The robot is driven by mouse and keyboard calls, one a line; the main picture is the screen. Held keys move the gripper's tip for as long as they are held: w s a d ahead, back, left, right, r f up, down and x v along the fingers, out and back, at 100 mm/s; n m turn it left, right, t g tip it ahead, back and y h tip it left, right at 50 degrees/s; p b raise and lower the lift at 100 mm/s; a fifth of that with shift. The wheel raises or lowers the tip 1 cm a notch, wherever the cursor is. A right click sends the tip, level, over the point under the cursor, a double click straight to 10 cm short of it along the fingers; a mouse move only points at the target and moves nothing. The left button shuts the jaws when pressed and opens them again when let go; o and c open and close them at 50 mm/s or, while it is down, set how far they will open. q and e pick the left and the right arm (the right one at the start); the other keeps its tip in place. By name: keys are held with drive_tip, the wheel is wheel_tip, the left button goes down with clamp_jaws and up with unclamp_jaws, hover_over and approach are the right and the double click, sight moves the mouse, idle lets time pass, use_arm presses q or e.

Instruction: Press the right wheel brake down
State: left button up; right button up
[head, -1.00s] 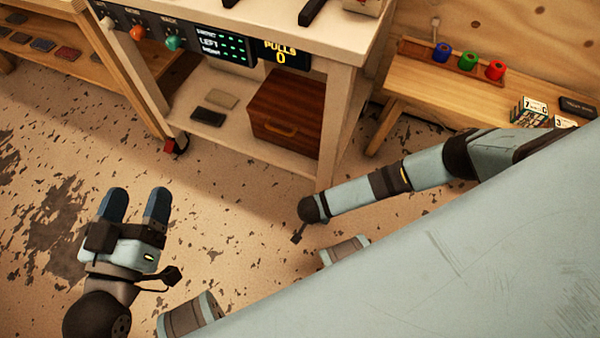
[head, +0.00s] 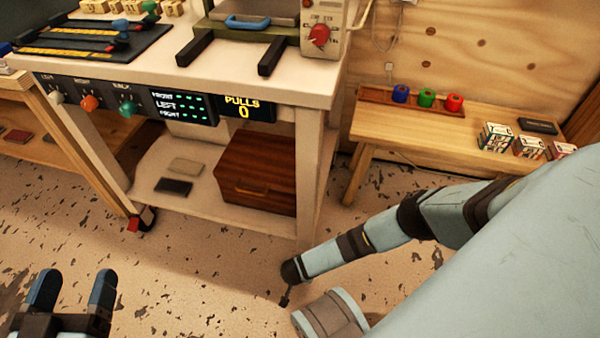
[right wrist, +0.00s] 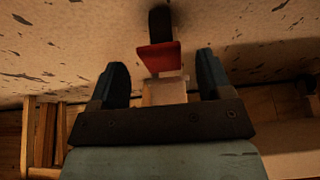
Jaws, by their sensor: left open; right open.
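The cart (head: 303,190) stands ahead on wheeled legs. In the right wrist view a red brake pedal (right wrist: 158,57) juts from a black wheel (right wrist: 160,20) below a pale leg (right wrist: 164,92). My right gripper (right wrist: 162,70) is open, with one finger on each side of the pedal in the picture; I cannot tell whether it touches. In the head view my right arm hides the foot of the cart's right front leg, and its gripper is out of sight. Another red brake pedal (head: 134,223) shows at the left front leg. My left gripper (head: 74,287) is open and empty at lower left.
The cart's lower shelf holds a brown wooden box (head: 258,172) and two flat pads. A low wooden bench (head: 400,135) with coloured rolls and small boxes stands at the right. A wooden shelf (head: 75,150) is at the left. The floor in front of the cart is bare.

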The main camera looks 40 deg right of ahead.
use_arm(q)
drive_tip(key=shift+w+a, duration=0.15)
drive_tip(key=shift+w, duration=0.05)
use_arm(e)
drive_tip(key=shift+w+d+f, duration=0.15)
drive_tip(key=shift+d+f, duration=0.05)
drive_tip(key=shift+f, duration=0.4)
use_arm(q)
drive_tip(key=shift+r, duration=0.1)
use_arm(e)
drive_tip(key=c, duration=0.9)
